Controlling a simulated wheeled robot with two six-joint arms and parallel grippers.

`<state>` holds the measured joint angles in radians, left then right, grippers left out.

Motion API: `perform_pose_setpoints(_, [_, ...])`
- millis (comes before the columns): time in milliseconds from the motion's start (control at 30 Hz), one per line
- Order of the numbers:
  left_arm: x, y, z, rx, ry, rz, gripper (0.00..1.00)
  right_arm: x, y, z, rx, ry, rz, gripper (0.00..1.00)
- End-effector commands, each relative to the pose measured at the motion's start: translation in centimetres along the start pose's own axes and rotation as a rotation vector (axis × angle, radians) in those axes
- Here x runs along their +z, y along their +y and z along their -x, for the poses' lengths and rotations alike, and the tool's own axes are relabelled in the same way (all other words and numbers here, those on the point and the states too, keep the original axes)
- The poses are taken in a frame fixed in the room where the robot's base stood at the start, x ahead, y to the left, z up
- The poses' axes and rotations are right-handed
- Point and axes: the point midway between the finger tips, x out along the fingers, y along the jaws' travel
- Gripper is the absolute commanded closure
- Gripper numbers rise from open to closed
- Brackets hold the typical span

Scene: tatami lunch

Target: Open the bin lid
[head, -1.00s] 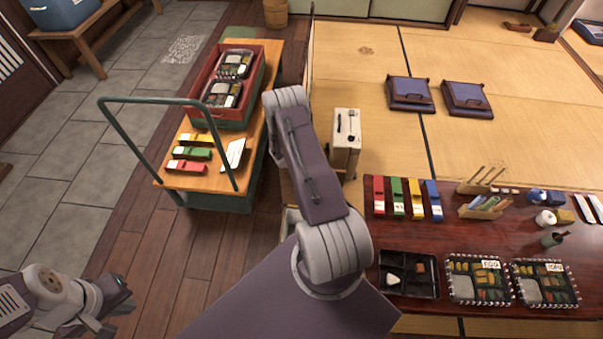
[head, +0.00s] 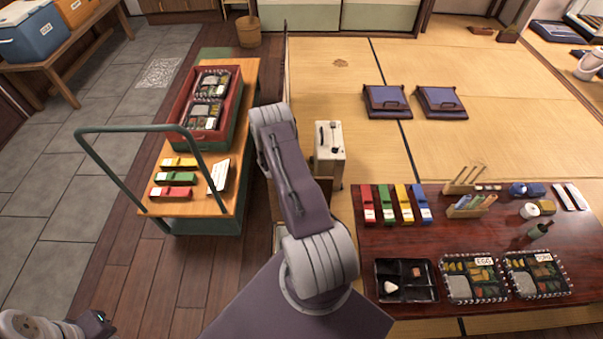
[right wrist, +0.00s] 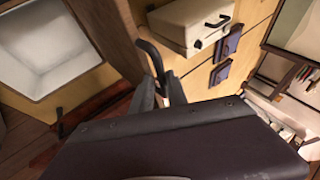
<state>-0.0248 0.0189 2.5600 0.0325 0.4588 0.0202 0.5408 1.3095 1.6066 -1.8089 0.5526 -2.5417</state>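A cream box (head: 322,160) with a black handle on top stands just right of my right arm in the head view; its top looks closed. It also shows at the top of the right wrist view (right wrist: 185,22). That view also shows a square white-lined opening (right wrist: 45,50) at left. I cannot tell which of these is the bin. My right gripper (right wrist: 160,85) has a dark curved bar (right wrist: 148,52) at its fingertips; whether it grips it is unclear. In the head view the right gripper is hidden behind its arm. My left gripper (head: 95,325) is partly cut off at bottom left.
A cart (head: 230,180) with a green handle carries a red crate (head: 178,128) and coloured boxes at left. A dark red table (head: 480,222) with lunch trays stands at right. Two purple cushions (head: 385,98) lie on the tatami.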

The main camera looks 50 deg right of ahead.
Motion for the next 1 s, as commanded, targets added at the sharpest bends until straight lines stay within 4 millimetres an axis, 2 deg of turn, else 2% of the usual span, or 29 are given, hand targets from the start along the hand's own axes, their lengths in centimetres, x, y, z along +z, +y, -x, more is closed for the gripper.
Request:
perform_pose_setpoints(33, [0.0,0.0,0.1,0.000,0.000,0.000,1.00,0.2,0.8,0.2,0.016,-0.005,0.006,0.68])
perform_pose_setpoints(300, [-0.2,0.0,1.8,0.000,0.000,0.000,1.00,0.0,0.1,6.2,0.002,-0.004,0.005,0.68])
perform_pose_setpoints(433, [-0.2,0.0,2.3,0.000,0.000,0.000,1.00,-0.1,0.1,8.4,-0.002,-0.003,0.001,0.68])
perform_pose_setpoints(600, [-0.2,0.1,2.4,0.000,0.000,0.000,1.00,-0.1,0.1,9.4,-0.004,-0.001,-0.001,0.68])
perform_pose_setpoints(1000, [-0.2,0.1,2.4,0.000,0.000,0.000,1.00,-0.1,0.0,9.3,-0.005,0.000,-0.002,0.68])
